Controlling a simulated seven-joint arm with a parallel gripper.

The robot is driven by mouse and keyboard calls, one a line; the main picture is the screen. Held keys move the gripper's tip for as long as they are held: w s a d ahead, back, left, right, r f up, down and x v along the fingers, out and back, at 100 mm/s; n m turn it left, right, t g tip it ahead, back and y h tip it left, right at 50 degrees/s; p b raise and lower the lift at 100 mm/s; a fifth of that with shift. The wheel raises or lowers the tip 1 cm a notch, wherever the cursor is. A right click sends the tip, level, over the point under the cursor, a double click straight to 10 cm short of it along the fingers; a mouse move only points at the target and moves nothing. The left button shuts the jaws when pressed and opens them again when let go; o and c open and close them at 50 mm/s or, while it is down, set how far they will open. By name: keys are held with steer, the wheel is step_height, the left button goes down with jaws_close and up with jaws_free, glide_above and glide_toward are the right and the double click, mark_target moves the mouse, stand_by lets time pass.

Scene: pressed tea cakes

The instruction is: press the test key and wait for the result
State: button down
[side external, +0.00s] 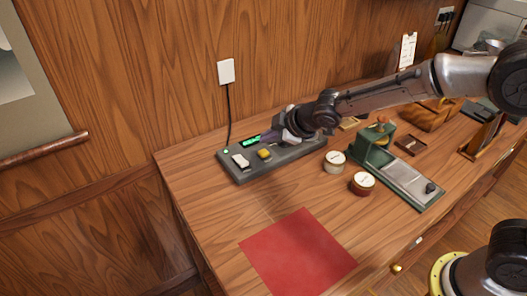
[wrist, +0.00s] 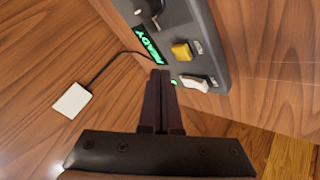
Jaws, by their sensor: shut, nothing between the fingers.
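A dark grey test unit (side external: 300,150) lies near the wall at the back left of the table; part of it (wrist: 212,50) shows at the top of the wrist view. It bears a yellow key (side external: 264,154) (wrist: 181,50), a white rocker switch (side external: 241,160) (wrist: 195,83) and a small green lamp (side external: 226,152). Its lit green display (wrist: 149,46) reads READY. The labels beside the keys are too small to read. My gripper (side external: 272,137) (wrist: 160,74) is shut and empty, its fingertips over the unit near the display and the yellow key. I cannot tell whether they touch anything.
A cord runs to a white wall plate (side external: 226,71). Two round tins (side external: 335,162) (side external: 362,184) and a green press (side external: 403,180) stand right of the unit. A red mat (side external: 297,252) lies in front. Bare tabletop lies between the mat and the unit.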

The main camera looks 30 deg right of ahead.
mark_target(268, 154)
steer(key=shift+f, duration=0.7)
steer(key=shift+f, duration=0.25)
stand_by(1.5)
steer(key=shift+f, duration=0.2)
steer(key=shift+f, duration=0.55)
stand_by(0.9)
steer(key=shift+r, duration=0.95)
steer(key=shift+r, duration=2.5)
